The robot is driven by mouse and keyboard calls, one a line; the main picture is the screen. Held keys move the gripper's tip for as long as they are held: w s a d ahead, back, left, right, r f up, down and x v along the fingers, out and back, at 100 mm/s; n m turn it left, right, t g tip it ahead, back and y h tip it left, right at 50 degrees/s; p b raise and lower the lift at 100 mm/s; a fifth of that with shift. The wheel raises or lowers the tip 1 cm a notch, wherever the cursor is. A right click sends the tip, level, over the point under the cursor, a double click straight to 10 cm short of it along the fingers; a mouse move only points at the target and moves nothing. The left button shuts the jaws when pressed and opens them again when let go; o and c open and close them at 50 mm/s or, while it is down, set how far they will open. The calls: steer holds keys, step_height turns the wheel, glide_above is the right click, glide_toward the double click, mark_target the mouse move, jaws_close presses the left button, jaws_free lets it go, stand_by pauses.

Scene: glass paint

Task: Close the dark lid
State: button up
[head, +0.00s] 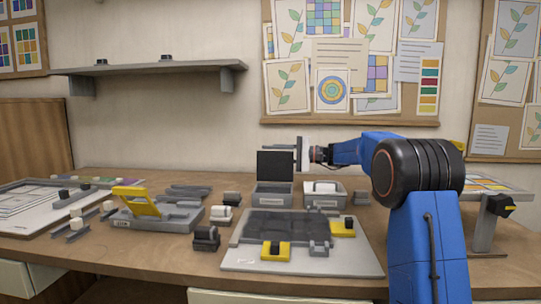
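The dark lid (275,164) stands upright at the back edge of a small grey box (272,196), so the box is open. The box sits toward the back of the table. My gripper (300,155) is just right of the lid at about its height, above the gap between this box and a second grey box. I see it from the side and cannot tell whether its fingers are open or shut, or whether it touches the lid.
The second grey box (324,200), holding something white, stands just right. A grey board (238,258) with dark panels and yellow clamps lies in front. A tool with a yellow lever (137,200) and a white board (30,215) are left. A shelf (150,72) hangs above.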

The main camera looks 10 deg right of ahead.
mark_target(267, 164)
jaws_close()
steer(key=shift+r, duration=0.1)
steer(key=shift+s+a+r+n, duration=0.2)
steer(key=shift+s+a+n, duration=0.05)
steer(key=shift+s+n, duration=0.45)
steer(key=shift+s+a+r+n, duration=0.2)
steer(key=shift+s+n, duration=0.4)
steer(key=shift+n, duration=0.2)
steer(key=shift+s+a+f+n, duration=0.4)
steer(key=shift+s+n, duration=0.45)
steer(key=shift+s, duration=0.5)
steer(key=shift+s+a+f+n, duration=0.25)
steer(key=shift+s+a+n, duration=0.2)
steer(key=shift+s+n, duration=0.6)
steer(key=shift+s+a+f+n, duration=0.3)
steer(key=shift+s+a+n, duration=0.25)
steer(key=shift+s, duration=1.05)
